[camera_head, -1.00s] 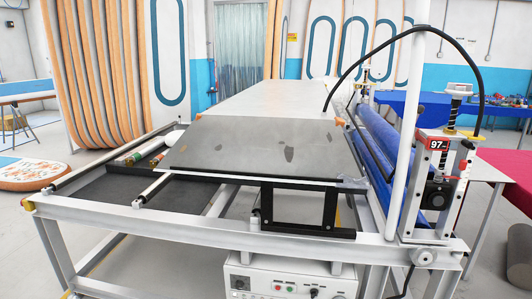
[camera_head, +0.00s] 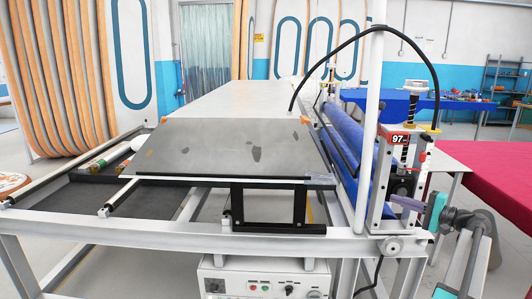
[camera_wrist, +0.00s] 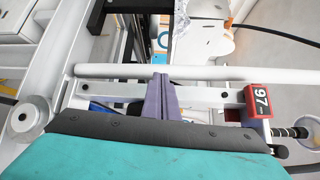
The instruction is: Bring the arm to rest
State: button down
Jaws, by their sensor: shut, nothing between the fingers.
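My gripper (camera_head: 394,199) is at the right in the head view. Its purple fingers point left, in front of the roller machine's end post (camera_head: 383,177). In the wrist view my gripper (camera_wrist: 161,78) shows its purple fingers pressed together and empty, seen over the end bracket and the white pole. Whether the fingers touch the machine I cannot tell. My arm reaches in from the lower right edge of the head view, bent at the teal wrist.
The roller machine has a blue roll (camera_head: 345,140) and a red "97" display (camera_head: 400,138). A white upright pole (camera_head: 368,130) with a black hose stands close by. A long table (camera_head: 240,105) fills the middle. A magenta-covered table (camera_head: 490,180) stands right.

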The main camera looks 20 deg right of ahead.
jog(key=w+a+f+n+g+y, duration=0.1)
jog(key=w+a+f+g, duration=0.1)
jog(key=w+a+f, duration=0.5)
jog(key=w+a+f+g+y, duration=0.1)
jog(key=w+a+f+y, duration=0.1)
jog(key=a+f, duration=0.6)
jog(key=w+a+f+n+g+y, duration=0.15)
jog(key=w+a+f, duration=0.3)
jog(key=a, duration=0.55)
jog(key=s+a+f+n+g, duration=0.1)
jog(key=a+f+g, duration=0.2)
jog(key=a+f, duration=0.85)
jog(key=s+a+f+n+g, duration=0.1)
jog(key=a+f+g, duration=0.45)
jog(key=a, duration=1.05)
jog(key=s+a+f+n+g+h, duration=0.2)
jog(key=s+a+f+n+g, duration=0.35)
jog(key=s+a+f, duration=1.4)
jog(key=s+d+f+n+g+h, duration=0.1)
jog(key=s+f+g+h, duration=0.1)
jog(key=s, duration=0.6)
jog(key=s+d+f+n+g+h, duration=0.1)
jog(key=s+f+g+h, duration=0.1)
jog(key=s, duration=0.5)
jog(key=s+d+f+n+h, duration=0.1)
jog(key=s+d+n+h, duration=0.2)
jog(key=d, duration=0.5)
jog(key=shift+s+d+t+h, duration=0.4)
jog(key=shift+s+h, duration=0.25)
jog(key=shift+h, duration=0.1)
